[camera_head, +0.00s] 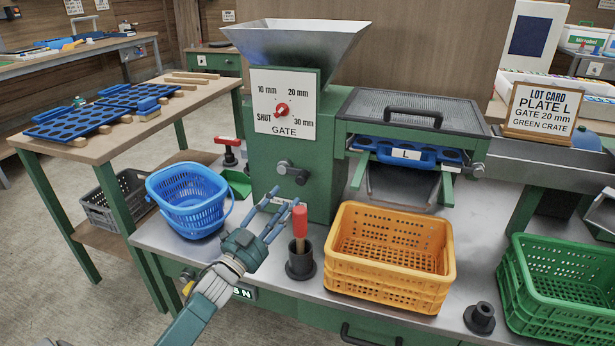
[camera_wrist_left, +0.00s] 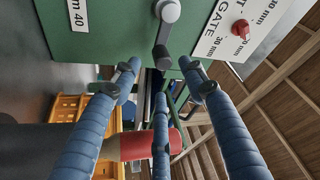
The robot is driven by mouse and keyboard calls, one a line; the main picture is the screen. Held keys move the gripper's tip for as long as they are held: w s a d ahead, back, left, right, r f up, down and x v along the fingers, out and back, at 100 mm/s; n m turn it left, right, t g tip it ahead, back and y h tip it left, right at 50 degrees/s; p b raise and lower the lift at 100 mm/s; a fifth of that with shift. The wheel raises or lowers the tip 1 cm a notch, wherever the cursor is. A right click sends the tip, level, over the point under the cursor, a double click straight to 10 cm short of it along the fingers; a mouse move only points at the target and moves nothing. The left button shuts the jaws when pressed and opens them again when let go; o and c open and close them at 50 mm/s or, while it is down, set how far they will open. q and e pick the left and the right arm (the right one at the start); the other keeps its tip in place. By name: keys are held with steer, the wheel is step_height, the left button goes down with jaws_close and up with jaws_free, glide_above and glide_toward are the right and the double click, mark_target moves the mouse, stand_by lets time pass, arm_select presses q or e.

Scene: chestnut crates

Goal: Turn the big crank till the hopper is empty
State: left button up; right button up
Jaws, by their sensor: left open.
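The hopper (camera_head: 298,48) is a metal funnel on top of the green machine; its contents are hidden. A short dark crank arm with a grey hub (camera_head: 290,172) sits on the machine's front, and it also shows in the left wrist view (camera_wrist_left: 166,28). A red-handled piece (camera_head: 300,222) stands upright in a black holder (camera_head: 300,264). My left gripper (camera_head: 279,212) is open, its blue fingers spread just left of the red handle and below the crank hub. In the wrist view the red handle (camera_wrist_left: 125,147) lies partly behind a finger. My right gripper is out of view.
The red gate knob (camera_head: 281,110) is on a white dial. A blue basket (camera_head: 190,198), an orange crate (camera_head: 390,278) and a green crate (camera_head: 560,290) stand around. A tray marked L (camera_head: 406,154) sits under the grille. The lot card (camera_head: 541,112) reads Plate L, gate 20 mm, green crate.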

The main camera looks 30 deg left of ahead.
mark_target(299, 182)
arm_select(q)
steer(key=b+x, duration=0.1)
steer(key=x, duration=0.7)
steer(key=shift+w+r, duration=0.1)
steer(key=shift+w, duration=0.15)
steer(key=shift+x, duration=0.85)
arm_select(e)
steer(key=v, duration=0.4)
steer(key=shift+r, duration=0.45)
arm_select(q)
steer(key=shift+c, duration=0.3)
jaws_close()
